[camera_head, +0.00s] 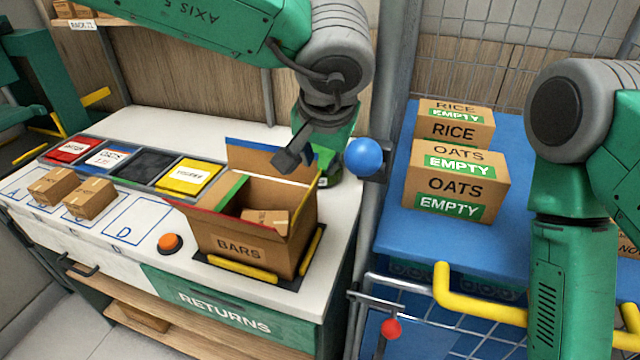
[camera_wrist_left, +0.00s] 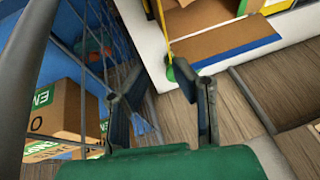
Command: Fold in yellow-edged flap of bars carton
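The open bars carton (camera_head: 238,248) stands in a holder on the white counter, with small boxes inside. Its blue-edged flap (camera_head: 262,158) stands up at the back, the green-edged flap (camera_head: 231,190) shows at the left, and the red-edged flap (camera_head: 190,209) sticks out in front. My left gripper (camera_head: 288,161) is over the carton's back right corner. Its fingers are apart and empty in the wrist view (camera_wrist_left: 158,85).
A blue ball (camera_head: 363,156) is right of my left gripper. Rice (camera_head: 455,131) and oats (camera_head: 455,188) cartons stand on the blue table. An orange button (camera_head: 170,243) and two small boxes (camera_head: 90,199) are left of the carton. My right arm is at the right.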

